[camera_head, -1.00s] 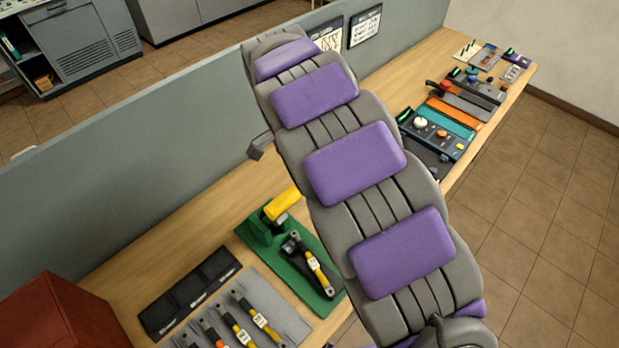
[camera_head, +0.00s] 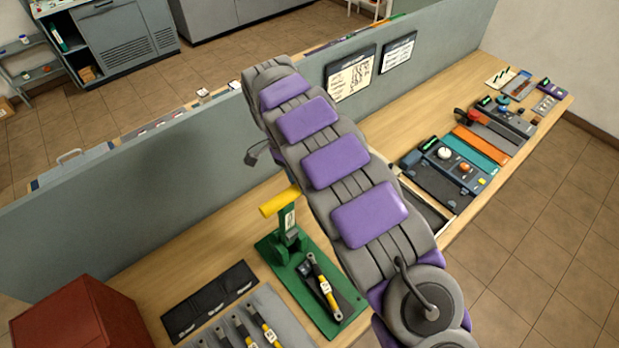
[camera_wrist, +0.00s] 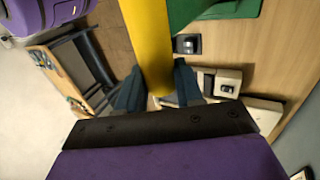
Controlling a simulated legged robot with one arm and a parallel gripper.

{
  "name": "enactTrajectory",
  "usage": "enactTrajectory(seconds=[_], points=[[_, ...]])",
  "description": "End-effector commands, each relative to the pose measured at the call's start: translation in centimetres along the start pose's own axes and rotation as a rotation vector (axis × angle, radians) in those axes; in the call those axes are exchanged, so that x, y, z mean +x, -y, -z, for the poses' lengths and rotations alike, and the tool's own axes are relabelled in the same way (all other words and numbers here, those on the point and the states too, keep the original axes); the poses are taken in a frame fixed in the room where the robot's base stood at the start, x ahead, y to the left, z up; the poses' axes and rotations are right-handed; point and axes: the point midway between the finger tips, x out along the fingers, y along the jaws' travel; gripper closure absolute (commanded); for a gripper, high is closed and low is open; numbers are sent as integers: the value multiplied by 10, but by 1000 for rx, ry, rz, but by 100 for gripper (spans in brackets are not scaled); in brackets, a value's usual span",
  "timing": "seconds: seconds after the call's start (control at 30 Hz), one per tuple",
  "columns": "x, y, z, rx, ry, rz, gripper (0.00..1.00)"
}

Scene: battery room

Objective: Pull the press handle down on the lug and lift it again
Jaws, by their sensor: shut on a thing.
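The press has a green base plate (camera_head: 345,328) on the bench, a green upright (camera_head: 289,243) and a yellow handle (camera_head: 279,203). The handle is raised above the upright. In the wrist view the yellow handle (camera_wrist: 149,45) runs down between the two dark fingers of my gripper (camera_wrist: 158,92), which is shut on it. In the head view my arm hides the gripper. A yellow-and-black tool (camera_head: 324,287) lies on the press base. I cannot make out the lug.
A dark pouch (camera_head: 210,302) and a grey mat (camera_head: 285,318) with several tools lie left of the press. A red box (camera_head: 80,325) stands at the lower left. A grey partition (camera_head: 150,200) runs behind the bench. Control panels (camera_head: 445,175) lie to the right.

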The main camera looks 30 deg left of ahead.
Motion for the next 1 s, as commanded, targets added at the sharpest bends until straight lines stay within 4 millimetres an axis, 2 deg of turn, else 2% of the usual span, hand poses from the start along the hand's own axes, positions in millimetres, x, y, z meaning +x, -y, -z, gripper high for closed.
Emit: enactTrajectory(seconds=[0.03, 0.4, 1.0], points=[[7, 6, -5, -10, 13, -23, 100], [4, 16, -9, -11, 12, -85, 100], [7, 20, -9, -11, 12, -114, 100]])
